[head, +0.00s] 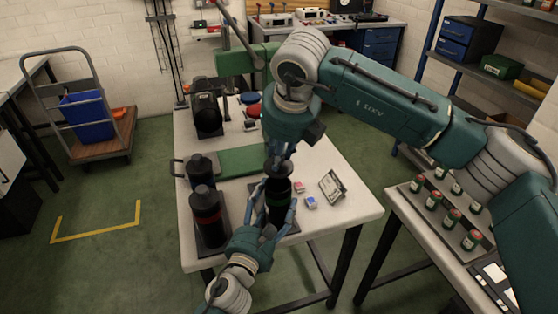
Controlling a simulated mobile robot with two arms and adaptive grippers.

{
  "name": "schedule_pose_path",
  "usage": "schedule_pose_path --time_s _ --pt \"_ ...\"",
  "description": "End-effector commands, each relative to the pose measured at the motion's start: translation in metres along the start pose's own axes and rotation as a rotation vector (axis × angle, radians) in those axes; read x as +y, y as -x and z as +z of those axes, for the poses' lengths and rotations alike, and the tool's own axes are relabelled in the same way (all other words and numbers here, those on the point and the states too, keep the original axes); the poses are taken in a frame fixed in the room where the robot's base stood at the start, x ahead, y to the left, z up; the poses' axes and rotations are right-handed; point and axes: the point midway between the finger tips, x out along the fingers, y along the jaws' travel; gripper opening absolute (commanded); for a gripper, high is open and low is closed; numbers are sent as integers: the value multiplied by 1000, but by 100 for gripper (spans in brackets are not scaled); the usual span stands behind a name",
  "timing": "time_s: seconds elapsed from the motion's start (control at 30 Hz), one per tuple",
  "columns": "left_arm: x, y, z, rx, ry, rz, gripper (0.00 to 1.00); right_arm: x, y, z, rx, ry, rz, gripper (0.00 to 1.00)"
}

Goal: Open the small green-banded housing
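The small green-banded housing (279,208) is a dark upright cylinder near the table's front right, with a green band around it and a black cap (279,169) on top. My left gripper (268,208) reaches it from the front, with its fingers on either side of the body, seemingly closed on it. My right gripper (281,157) points down from above, its fingertips at the cap. Whether they grip it is hidden by the view. A larger dark housing with a red band (207,210) stands to the left on a dark base.
A dark handled vessel (199,170) stands behind the red-banded housing. A green mat (245,160), a black machine (207,110), a small sign (333,187) and small red and blue pieces share the white table (345,218). A side table at right holds several green, red-topped jars (433,200).

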Motion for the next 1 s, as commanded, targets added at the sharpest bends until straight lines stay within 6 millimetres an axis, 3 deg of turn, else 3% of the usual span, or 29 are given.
schedule_pose_path --time_s 0.1,0.33,0.37,0.43,0.77,0.87,1.0 --pt "0 0 1 -1 1 -1 25 0 13 6 -3 0 0 0" --pt "0 0 1 -1 1 -1 25 0 14 6 -1 0 0 0" --pt "0 0 1 -1 1 -1 78 0 14 6 -1 0 0 0" --pt "0 0 1 -1 1 -1 92 0 14 6 -1 0 0 0" --pt "0 1 0 0 0 0 94 0 14 6 -1 0 0 0" --pt "0 8 0 0 0 0 94 0 14 6 -1 0 0 0" --pt "0 32 -1 2 -1 -2 94 0 14 6 -1 0 0 0"
